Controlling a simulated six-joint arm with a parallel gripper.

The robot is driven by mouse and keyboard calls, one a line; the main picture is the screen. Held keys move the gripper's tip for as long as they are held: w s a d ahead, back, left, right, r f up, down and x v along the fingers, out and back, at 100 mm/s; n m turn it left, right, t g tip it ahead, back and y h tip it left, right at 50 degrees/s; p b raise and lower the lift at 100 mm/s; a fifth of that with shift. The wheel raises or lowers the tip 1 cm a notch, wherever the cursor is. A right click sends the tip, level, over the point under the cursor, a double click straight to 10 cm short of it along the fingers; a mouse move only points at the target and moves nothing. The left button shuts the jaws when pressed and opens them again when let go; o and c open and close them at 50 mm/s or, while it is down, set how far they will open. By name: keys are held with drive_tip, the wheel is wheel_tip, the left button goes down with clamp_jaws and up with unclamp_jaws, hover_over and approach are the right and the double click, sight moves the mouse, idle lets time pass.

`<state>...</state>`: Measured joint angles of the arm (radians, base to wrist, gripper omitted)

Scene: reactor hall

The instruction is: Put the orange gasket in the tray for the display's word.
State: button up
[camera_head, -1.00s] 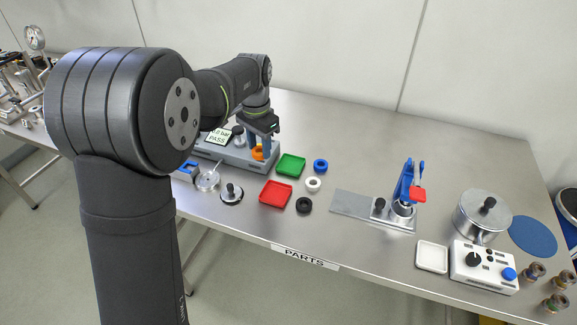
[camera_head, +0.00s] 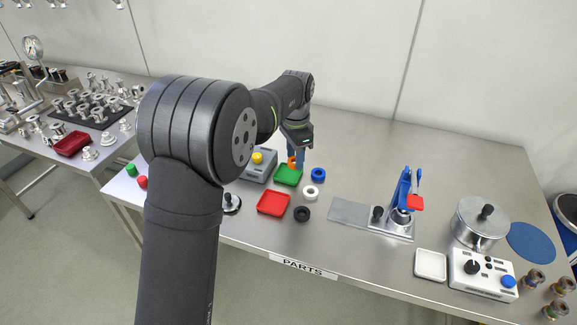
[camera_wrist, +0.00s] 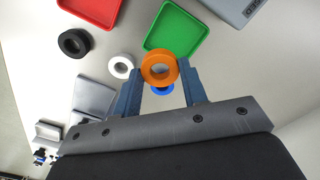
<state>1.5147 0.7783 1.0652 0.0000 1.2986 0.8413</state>
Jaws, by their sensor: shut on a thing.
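My gripper (camera_head: 297,157) is shut on the orange gasket (camera_head: 292,161). In the wrist view the gasket (camera_wrist: 146,70) sits between the two fingertips, its hole facing the camera. The green tray (camera_head: 288,176) is empty and lies just below the gasket in the head view. In the wrist view the gasket overlaps one edge of the green tray (camera_wrist: 175,30). The red tray (camera_head: 273,203) is empty, nearer the front edge. The display on the grey tester (camera_head: 262,173) is hidden behind my arm now; the earlier frame shows a word reading PASS on it.
Blue (camera_head: 318,174), white (camera_head: 311,192) and black (camera_head: 302,214) rings lie right of the trays. A press with a blue lever (camera_head: 402,190), a white tray (camera_head: 431,265), a control box (camera_head: 483,273) and a steel pot (camera_head: 481,224) stand farther right. The back of the table is clear.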

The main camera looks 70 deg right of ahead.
sight(289, 175)
drive_tip(key=shift+w+d+f, duration=0.25)
drive_tip(key=shift+w+f, duration=0.15)
drive_tip(key=shift+w, duration=0.2)
drive_tip(key=shift+w+d+f, duration=0.25)
drive_tip(key=shift+w+f, duration=0.15)
drive_tip(key=shift+w, duration=0.15)
drive_tip(key=shift+f, duration=1.95)
drive_tip(key=shift+f, duration=0.1)
drive_tip(key=o, duration=0.5)
wheel_tip(289, 175, up, 12)
drive_tip(key=shift+r, duration=0.1)
